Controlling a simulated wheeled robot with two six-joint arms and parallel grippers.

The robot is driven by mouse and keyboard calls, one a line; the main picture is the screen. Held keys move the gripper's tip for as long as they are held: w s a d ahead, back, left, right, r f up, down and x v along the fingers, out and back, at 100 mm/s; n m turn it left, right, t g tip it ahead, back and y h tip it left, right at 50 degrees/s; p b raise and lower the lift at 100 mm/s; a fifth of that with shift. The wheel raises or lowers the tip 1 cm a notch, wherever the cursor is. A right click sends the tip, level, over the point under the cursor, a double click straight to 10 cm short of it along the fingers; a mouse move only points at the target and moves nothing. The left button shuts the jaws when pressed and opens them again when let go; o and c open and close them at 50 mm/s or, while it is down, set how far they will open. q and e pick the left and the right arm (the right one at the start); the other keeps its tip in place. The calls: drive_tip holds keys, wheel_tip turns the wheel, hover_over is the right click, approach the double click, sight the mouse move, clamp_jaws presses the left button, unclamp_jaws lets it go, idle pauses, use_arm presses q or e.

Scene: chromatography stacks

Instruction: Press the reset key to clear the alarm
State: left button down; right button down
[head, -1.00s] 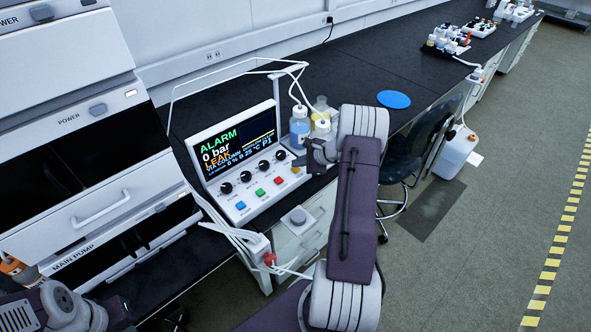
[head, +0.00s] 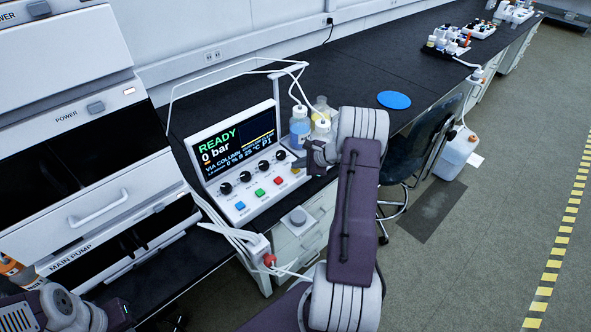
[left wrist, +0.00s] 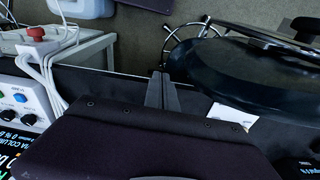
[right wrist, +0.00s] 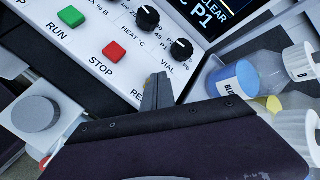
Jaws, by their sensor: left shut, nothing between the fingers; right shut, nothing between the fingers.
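The control panel (head: 245,192) stands on the bench, and its screen (head: 234,143) reads READY in green and 0 bar. Blue (head: 240,205), green (head: 260,193) and red (head: 278,181) keys line its sloped front. My right gripper (head: 299,163) is shut and empty at the panel's right end. In the right wrist view its fingertips (right wrist: 159,78) hang over the panel beside a label starting "RE". The reset key is hidden there behind the gripper, so I cannot tell whether they touch. My left gripper (left wrist: 162,78) is shut and empty, away from the panel.
Bottles (head: 299,126) stand close to the panel's right side. White tubing arches above it. A grey round knob (head: 298,216) and a red-topped part (head: 269,259) sit in front, below. The pump stack (head: 95,190) is at left; a chair (head: 415,155) is at right.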

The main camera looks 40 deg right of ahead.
sight(298, 171)
drive_tip(key=shift+f, duration=0.15)
idle(0.3)
drive_tip(key=shift+r+p, duration=0.5)
drive_tip(key=shift+r, duration=0.45)
wheel_tip(298, 171, up, 5)
drive_tip(key=p, duration=0.3)
drive_tip(key=shift+r+p, duration=0.1)
drive_tip(key=shift+p, duration=0.2)
